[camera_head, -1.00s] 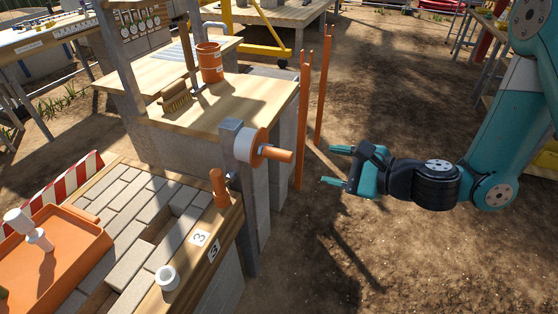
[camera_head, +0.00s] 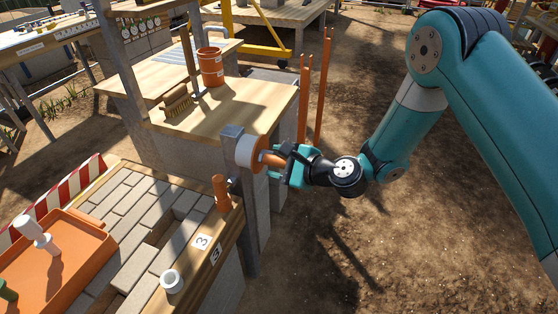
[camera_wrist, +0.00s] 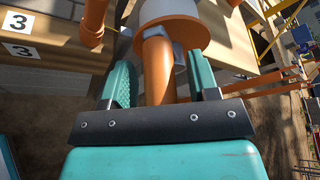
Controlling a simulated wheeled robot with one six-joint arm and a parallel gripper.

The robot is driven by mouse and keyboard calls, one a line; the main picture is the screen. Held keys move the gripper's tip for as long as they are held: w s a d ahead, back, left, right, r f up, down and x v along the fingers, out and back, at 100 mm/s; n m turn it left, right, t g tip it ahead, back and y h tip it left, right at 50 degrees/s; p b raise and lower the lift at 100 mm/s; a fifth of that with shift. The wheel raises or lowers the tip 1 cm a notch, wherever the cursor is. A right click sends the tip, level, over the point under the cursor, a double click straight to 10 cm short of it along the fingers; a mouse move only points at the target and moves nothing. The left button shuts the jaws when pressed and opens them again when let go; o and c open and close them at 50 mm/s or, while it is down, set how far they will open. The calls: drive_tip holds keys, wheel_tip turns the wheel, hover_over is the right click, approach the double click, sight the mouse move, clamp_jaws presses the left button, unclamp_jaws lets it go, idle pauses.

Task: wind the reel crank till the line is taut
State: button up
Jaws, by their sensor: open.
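The reel has a white drum (camera_head: 244,151) and an orange flange (camera_head: 259,148) and is fixed to a grey post (camera_head: 230,172). An orange crank handle (camera_head: 266,158) sticks out from it to the right. In the wrist view the handle (camera_wrist: 157,66) runs from the flange (camera_wrist: 180,30) down between my fingers. My gripper (camera_head: 278,162) is open, with one finger on each side of the handle; it also shows in the wrist view (camera_wrist: 160,80). Gaps show beside the handle, wider on the right. I cannot make out the line or its tension.
An upright orange handle (camera_head: 221,193) stands at the brick-topped bench's edge, near the reel. A wooden table (camera_head: 240,105) behind carries an orange bucket (camera_head: 210,68) and a brush (camera_head: 177,101). Two orange posts (camera_head: 318,90) rise behind my gripper. Open dirt lies right.

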clamp_jaws()
drive_tip(key=shift+r, duration=0.1)
drive_tip(key=p, duration=0.2)
drive_tip(key=r+m+p, duration=0.1)
drive_tip(key=shift+w+d+g+p, duration=0.15)
drive_tip(key=shift+w+g+p, duration=0.2)
drive_tip(key=shift+g+p, duration=0.05)
drive_tip(key=shift+w+d+r+m+g+p, duration=0.2)
drive_tip(key=shift+w+m+g+p, duration=0.25)
drive_tip(key=shift+m+p, duration=0.35)
drive_tip(key=shift+w+d+r+m+g+p, duration=0.15)
drive_tip(key=shift+w+m+g+p, duration=0.25)
drive_tip(key=shift+m+p, duration=0.35)
